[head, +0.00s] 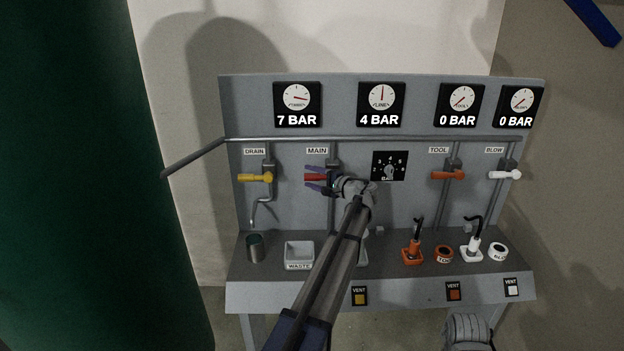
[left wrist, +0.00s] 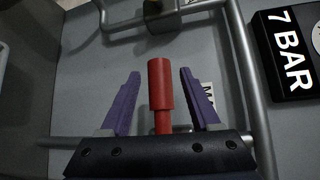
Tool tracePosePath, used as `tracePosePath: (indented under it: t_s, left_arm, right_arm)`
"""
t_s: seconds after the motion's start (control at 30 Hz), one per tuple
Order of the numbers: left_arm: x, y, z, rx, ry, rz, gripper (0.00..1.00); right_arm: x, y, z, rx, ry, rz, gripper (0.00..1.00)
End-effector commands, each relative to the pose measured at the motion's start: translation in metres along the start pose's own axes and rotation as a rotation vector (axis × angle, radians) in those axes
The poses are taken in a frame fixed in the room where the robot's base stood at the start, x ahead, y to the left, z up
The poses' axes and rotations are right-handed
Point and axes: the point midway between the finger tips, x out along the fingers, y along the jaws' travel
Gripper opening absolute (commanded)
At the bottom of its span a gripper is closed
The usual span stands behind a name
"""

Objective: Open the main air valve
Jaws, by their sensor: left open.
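The main air valve's red handle (head: 313,178) sits under the MAIN label (head: 317,151) on the grey panel and points left, across its vertical pipe. In the left wrist view the red handle (left wrist: 160,86) stands between the two purple fingers. My left gripper (head: 316,181) is open around the handle, with a gap on both sides. The same gripper (left wrist: 158,98) fills the lower middle of the left wrist view. The valve body is partly hidden by my gripper. Part of my right arm (head: 468,331) shows at the bottom right; its fingers are not visible.
Yellow DRAIN handle (head: 256,177) is left; orange TOOL handle (head: 448,175) and white BLOW handle (head: 505,175) are right. A regulator dial (head: 389,167) sits beside my left wrist. Gauges read 7, 4, 0 and 0 BAR. The shelf holds a waste tray (head: 299,265) and a cup (head: 254,246).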

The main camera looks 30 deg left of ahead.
Motion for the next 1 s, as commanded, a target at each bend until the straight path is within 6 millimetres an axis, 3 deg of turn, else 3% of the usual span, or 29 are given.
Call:
tracePosePath:
  t_s: [0.2,0.77,1.0]
  left_arm:
    - [0.0001,0.0000,0.0001,0.000,0.000,0.000,0.63]
    - [-0.0003,0.0001,0.0000,0.000,0.000,0.000,0.00]
    - [-0.0004,0.0001,0.0000,0.000,0.000,0.000,0.00]
  right_arm:
    - [-0.0001,0.0000,0.0000,0.000,0.000,0.000,0.45]
    - [0.0000,0.0000,0.0000,0.000,0.000,0.000,0.45]
    - [0.0000,0.0000,0.0000,0.000,0.000,0.000,0.45]
